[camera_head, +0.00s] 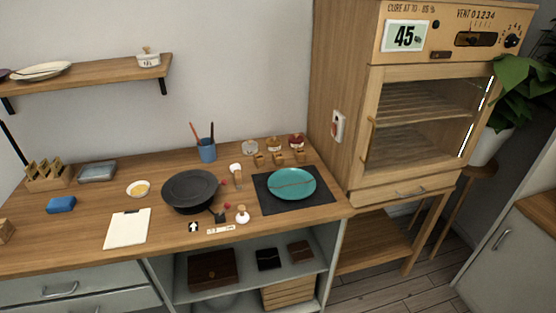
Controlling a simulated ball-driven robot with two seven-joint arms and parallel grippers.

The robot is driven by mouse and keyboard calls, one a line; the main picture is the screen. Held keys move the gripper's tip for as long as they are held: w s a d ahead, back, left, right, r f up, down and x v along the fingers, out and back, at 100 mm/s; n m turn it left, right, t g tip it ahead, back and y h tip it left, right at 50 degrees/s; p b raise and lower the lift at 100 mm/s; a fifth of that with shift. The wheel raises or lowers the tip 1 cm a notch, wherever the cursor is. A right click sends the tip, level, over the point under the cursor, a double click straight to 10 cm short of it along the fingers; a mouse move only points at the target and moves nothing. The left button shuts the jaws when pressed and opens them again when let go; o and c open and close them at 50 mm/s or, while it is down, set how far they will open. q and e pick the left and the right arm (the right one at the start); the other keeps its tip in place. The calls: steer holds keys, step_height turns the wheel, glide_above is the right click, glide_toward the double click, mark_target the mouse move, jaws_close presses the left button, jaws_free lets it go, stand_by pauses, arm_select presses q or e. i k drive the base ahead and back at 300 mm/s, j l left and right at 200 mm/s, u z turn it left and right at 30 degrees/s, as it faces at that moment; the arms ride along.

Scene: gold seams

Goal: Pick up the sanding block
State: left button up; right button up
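A small blue block (61,205) lies flat on the left part of the wooden worktop. A small brown block (5,231) is cut off by the left picture edge. Either could be the sanding block; I cannot tell which from this view. Neither of my grippers is in view, and nothing is seen touching either block.
A wooden cabinet (340,70) stands right. Bare worktop surrounds the blue block.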

mark_target(278, 159)
steer(key=i+l, duration=1.1)
steer(key=l, duration=0.15)
